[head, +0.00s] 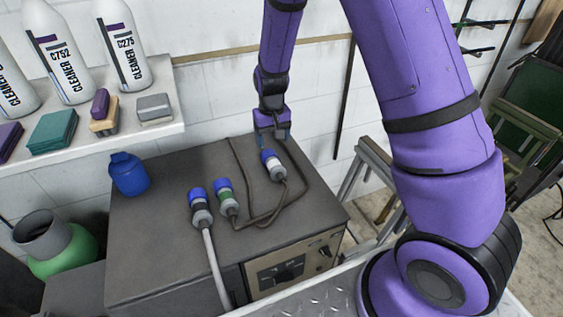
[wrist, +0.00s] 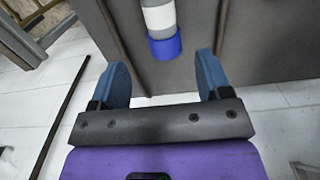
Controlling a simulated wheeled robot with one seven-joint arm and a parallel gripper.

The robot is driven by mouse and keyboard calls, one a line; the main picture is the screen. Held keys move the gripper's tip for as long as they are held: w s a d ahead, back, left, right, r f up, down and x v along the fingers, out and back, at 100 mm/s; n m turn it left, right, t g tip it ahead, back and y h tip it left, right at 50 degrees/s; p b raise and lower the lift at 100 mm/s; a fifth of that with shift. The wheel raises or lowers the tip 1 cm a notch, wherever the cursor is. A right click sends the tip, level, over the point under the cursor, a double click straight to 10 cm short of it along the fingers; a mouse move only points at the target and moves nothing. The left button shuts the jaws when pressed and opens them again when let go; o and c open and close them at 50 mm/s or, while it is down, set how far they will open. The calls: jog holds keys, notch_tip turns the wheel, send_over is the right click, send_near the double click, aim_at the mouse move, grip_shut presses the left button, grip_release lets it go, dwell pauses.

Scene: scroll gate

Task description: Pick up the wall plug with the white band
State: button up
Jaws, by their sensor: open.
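The wall plug with the white band (head: 273,167) lies on the dark cabinet top, towards its back right, with its blue end facing my gripper. In the wrist view the same plug (wrist: 160,22) shows its white band and blue end, and its far part is cut off by the top edge. My gripper (head: 272,137) is just behind the plug's blue end. In the wrist view my two blue fingers (wrist: 162,72) are apart, with nothing between them. The plug lies ahead of them, roughly in line with the gap.
A green-banded plug (head: 227,198) and a black-banded plug (head: 201,209) lie to the left on the cabinet (head: 150,235), with cables trailing. A blue jar (head: 128,174) stands at its left. The white shelf (head: 105,150) holds bottles and sponges. The wall is close behind.

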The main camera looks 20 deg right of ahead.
aim_at(273, 160)
notch_tip(273, 160, down, 4)
jog(key=shift+s+a+f, duration=0.1)
jog(key=shift+s+f, duration=0.05)
jog(key=shift+f, duration=1.45)
jog(key=shift+s+f, duration=0.1)
jog(key=shift+f, duration=1.45)
jog(key=c, duration=1.1)
jog(key=shift+c, duration=0.2)
jog(key=shift+r, duration=0.15)
